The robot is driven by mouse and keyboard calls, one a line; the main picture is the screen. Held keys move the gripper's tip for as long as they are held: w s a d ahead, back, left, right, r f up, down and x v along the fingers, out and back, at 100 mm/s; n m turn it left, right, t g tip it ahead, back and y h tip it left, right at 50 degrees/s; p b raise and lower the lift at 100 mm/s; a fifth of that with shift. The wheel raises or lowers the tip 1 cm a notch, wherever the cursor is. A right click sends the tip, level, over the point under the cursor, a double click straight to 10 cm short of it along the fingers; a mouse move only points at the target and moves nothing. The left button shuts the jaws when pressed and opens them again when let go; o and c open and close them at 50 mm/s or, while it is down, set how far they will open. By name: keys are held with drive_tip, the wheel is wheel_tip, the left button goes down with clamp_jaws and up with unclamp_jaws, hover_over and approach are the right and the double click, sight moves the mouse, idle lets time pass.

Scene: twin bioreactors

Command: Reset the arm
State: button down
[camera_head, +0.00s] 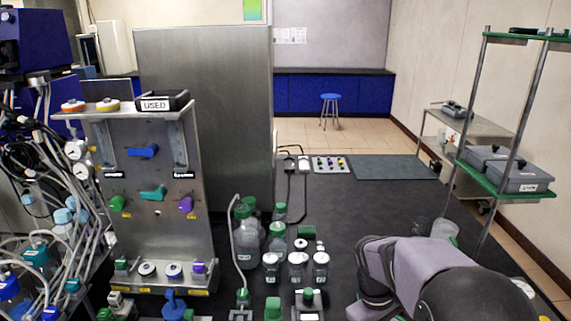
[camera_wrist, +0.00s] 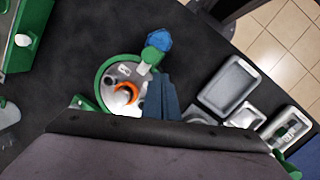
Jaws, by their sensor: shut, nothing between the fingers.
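My gripper (camera_wrist: 160,88) shows in the wrist view as dark blue-grey fingers closed together, with nothing between them. It is above the dark bench, over or beside a green-rimmed round container (camera_wrist: 104,68); the height gap cannot be told. In the head view my arm (camera_head: 425,278), grey-purple and black, is bent low at the bottom right, and its fingers are hidden there.
In the wrist view, a blue knob (camera_wrist: 158,39) lies beyond the container and grey trays (camera_wrist: 229,84) are at right. In the head view, capped bottles (camera_head: 297,262) stand left of my arm, a steel panel (camera_head: 150,230) further left, and a shelf rack (camera_head: 505,190) at right.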

drive_tip(key=s+a+f+m, duration=0.1)
drive_tip(key=s+a, duration=0.1)
drive_tip(key=s, duration=0.2)
drive_tip(key=s+a+f+m+y, duration=0.1)
drive_tip(key=s+a+m, duration=0.1)
drive_tip(key=s, duration=0.2)
drive_tip(key=s+a+f+m+t+y+b, duration=0.1)
drive_tip(key=s+a+f+m, duration=0.1)
drive_tip(key=s, duration=0.2)
drive_tip(key=shift+a+f, duration=0.1)
